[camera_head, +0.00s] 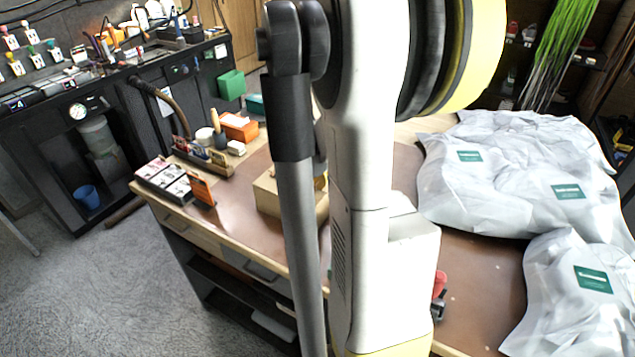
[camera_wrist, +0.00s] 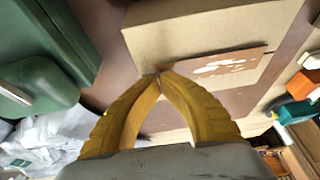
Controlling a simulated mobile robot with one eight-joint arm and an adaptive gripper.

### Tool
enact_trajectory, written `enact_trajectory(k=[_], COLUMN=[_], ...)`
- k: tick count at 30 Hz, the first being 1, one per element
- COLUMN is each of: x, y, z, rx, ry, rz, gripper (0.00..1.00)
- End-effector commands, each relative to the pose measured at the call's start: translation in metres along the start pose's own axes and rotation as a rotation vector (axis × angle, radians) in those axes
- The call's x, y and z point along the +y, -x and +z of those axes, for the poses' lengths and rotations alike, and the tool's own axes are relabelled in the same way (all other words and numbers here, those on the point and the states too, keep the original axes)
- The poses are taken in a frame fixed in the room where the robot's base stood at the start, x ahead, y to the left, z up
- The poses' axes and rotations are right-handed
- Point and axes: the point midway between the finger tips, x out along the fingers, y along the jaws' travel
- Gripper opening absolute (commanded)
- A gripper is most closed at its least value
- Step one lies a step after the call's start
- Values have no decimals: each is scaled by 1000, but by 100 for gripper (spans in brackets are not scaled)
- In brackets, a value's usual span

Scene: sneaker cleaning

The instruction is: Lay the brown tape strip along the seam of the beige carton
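The beige carton (camera_wrist: 202,27) fills the upper middle of the wrist view. In the head view the carton (camera_head: 268,193) stands on the table, partly hidden behind my arm. A flat brown strip with ragged white marks, seemingly the tape strip (camera_wrist: 247,63), shows against the carton's lower part in the wrist view. My gripper (camera_wrist: 157,76) has its yellow fingertips together at the strip's left end and appears to pinch it there. Whether the strip touches the carton is unclear. In the head view my arm hides the gripper and the strip.
White bags with green labels (camera_head: 487,187) cover the table's right side. A green object (camera_wrist: 40,40) is close at left in the wrist view.

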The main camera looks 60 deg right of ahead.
Motion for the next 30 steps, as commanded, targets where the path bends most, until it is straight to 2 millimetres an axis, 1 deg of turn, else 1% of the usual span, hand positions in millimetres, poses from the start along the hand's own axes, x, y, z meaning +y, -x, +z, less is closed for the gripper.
enact_trajectory(k=[26,27,29,30], x=[0,0,0,0], y=[-2,-2,-2,-2], z=[1,1,1,1], rx=[0,0,0,0], ry=[0,0,0,0], rz=[0,0,0,0], gripper=[0,11,30,31])
